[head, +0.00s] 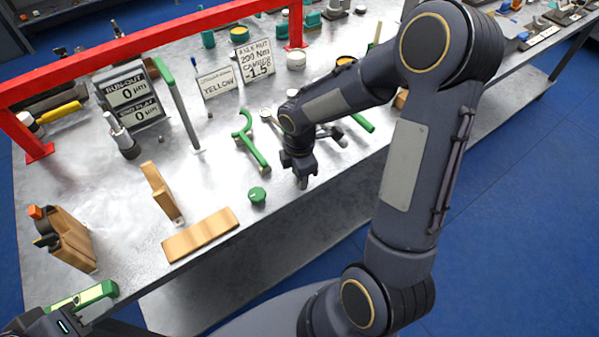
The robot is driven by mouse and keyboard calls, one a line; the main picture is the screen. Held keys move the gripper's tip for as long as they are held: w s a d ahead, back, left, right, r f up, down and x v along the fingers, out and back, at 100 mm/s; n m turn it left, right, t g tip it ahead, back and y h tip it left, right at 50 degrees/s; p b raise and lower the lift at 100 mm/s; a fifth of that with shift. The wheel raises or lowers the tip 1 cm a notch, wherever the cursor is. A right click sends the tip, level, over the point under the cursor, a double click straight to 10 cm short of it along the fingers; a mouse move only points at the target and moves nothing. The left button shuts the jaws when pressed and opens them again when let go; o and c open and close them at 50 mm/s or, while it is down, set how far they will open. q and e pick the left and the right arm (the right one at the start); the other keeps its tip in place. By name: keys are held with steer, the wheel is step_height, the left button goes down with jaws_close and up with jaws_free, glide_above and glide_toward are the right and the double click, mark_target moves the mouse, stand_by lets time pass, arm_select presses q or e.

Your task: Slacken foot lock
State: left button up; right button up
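No part can be told for sure as the foot lock. A green knob (257,195) stands near the front edge of the bench. A green hook-shaped tool (250,140) lies behind it. My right gripper (302,181) points down just right of these, near the front edge, apart from the knob; its finger gap is not clear. My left gripper (62,326) is cut off at the bottom left corner. A green slotted piece (88,296) is right at it, over the bench's front left corner; whether it is held cannot be told.
Wooden blocks (200,235) and a wooden holder (72,242) stand at the front left. A red rail (150,48) spans the bench (110,200). Run-out displays (131,97) and cards (256,60) stand behind. My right arm covers much of the right side.

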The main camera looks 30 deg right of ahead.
stand_by(0.3)
steer(key=o, duration=1)
step_height(320, 180, up, 7)
steer(key=shift+r, duration=0.4)
